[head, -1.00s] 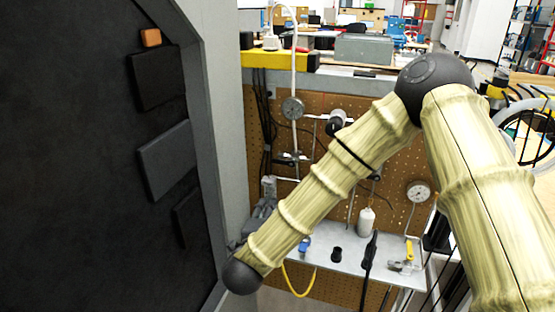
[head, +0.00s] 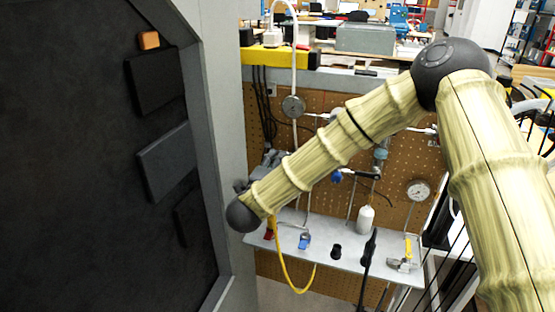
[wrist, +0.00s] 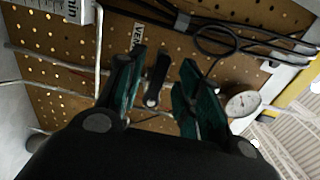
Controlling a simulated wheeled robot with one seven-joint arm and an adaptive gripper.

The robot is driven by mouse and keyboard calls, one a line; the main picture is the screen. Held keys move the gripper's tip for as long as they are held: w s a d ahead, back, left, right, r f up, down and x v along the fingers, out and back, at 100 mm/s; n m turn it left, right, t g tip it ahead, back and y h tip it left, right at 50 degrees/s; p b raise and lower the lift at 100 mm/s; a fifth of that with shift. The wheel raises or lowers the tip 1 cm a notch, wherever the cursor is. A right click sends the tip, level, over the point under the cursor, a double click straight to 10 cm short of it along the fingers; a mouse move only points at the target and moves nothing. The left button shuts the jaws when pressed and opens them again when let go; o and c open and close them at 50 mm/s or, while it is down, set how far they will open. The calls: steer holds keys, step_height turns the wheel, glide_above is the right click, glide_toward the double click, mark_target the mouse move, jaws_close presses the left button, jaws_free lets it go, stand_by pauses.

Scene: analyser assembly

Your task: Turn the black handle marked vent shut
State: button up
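In the wrist view the black handle (wrist: 157,76) shows on the perforated brown panel, just below a white label (wrist: 138,34) that reads VENT. My gripper (wrist: 161,68) is open, with one dark green finger on each side of the handle. Gaps show between the handle and both fingers, so it is not gripped. How deep the fingertips reach along it is hard to tell. In the head view my arm hides part of the panel, and I cannot make out the vent handle surely there.
A round gauge (wrist: 242,104) sits right of the fingers, with black cables (wrist: 225,40) above. In the head view a grey shelf (head: 325,255) below the panel holds a white bottle (head: 365,219) and small fittings. A large dark cabinet (head: 70,160) stands close on the left.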

steer(key=shift+w+d, duration=0.2)
steer(key=shift+w, duration=0.35)
jaws_close()
steer(key=shift+f+m+b, duration=0.1)
steer(key=shift+m+b, duration=0.2)
steer(key=shift+b, duration=0.1)
steer(key=d+r+m+b, duration=0.1)
steer(key=m+b, duration=0.4)
steer(key=b, duration=0.3)
steer(key=s+d+r+m+b, duration=0.1)
steer(key=m+b, duration=0.5)
steer(key=b, duration=0.2)
steer(key=d+r+m+b, duration=0.1)
steer(key=r+m+b, duration=0.1)
steer(key=m+b, duration=0.4)
steer(key=shift+s+d+b, duration=0.15)
steer(key=shift+d+b, duration=0.25)
steer(key=shift+b, duration=0.6)
steer(key=shift+m, duration=0.3)
